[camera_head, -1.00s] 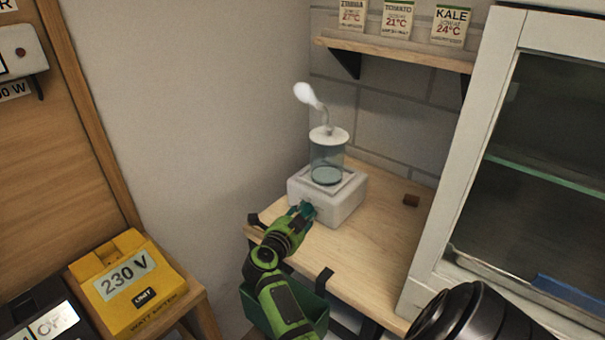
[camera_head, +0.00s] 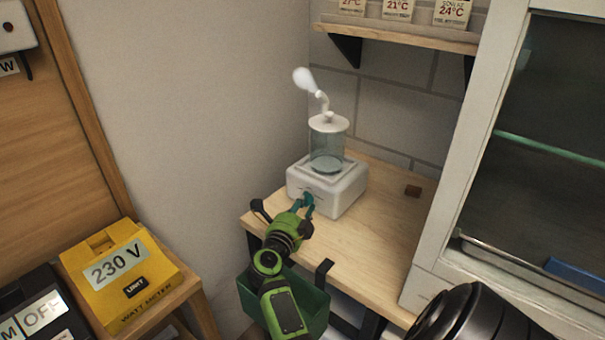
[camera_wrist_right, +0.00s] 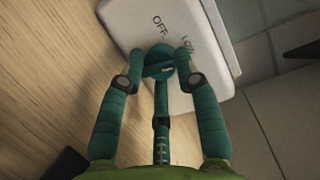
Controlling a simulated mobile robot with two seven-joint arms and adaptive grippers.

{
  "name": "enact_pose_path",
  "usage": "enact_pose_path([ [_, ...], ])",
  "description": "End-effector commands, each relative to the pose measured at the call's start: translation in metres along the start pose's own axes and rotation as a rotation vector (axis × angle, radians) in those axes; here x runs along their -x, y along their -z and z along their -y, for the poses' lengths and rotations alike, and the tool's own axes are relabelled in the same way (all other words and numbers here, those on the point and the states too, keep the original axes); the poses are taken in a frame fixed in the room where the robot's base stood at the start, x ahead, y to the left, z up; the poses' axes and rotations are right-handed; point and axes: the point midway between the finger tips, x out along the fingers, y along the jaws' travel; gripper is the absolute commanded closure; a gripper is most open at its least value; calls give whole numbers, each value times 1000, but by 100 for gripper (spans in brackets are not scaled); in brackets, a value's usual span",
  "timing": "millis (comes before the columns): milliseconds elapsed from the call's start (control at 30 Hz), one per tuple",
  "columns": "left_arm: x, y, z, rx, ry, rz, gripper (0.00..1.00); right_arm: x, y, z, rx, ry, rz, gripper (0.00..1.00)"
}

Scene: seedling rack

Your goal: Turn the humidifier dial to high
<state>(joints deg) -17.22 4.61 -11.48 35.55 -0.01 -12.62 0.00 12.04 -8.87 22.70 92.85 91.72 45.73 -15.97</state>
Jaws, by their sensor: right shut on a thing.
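The white humidifier (camera_head: 343,190) with a clear tank (camera_head: 327,146) stands on the wooden bench against the wall. White vapour (camera_head: 303,78) rises from its bent spout. My right gripper (camera_head: 307,203), green with teal fingers, reaches the front of its base. In the right wrist view, the fingers (camera_wrist_right: 160,62) are shut on the dial at the humidifier's front face (camera_wrist_right: 185,22). The fingers hide most of the dial, and I cannot read its setting. The printed words OFF and LOW show beside it. My left gripper is not in view.
A glass-fronted cabinet (camera_head: 440,190) bounds the right side. A green bin (camera_head: 313,305) hangs at the bench's front edge. A yellow watt meter (camera_head: 125,280) stands lower left.

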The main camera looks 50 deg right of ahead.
Motion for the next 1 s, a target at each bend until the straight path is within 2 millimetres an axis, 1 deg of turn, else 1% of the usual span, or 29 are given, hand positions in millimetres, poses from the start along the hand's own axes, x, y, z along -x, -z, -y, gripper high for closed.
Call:
enact_pose_path([
  [33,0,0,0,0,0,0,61,0,-2,4,-6,9,6,100],
  [300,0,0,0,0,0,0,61,0,-3,5,-5,10,7,100],
  [333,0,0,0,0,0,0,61,0,-3,5,-5,10,7,59],
  [367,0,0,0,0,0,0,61,0,-3,5,-5,10,7,47],
  [400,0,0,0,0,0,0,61,0,-3,5,-5,9,6,45],
  [667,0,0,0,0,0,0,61,0,-1,3,-2,4,3,45],
  [767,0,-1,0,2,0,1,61,0,-1,6,-3,4,2,45],
  [867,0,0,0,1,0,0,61,1,-2,18,-9,4,2,45],
  [1000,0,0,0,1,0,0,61,2,-3,45,-11,6,3,45],
])
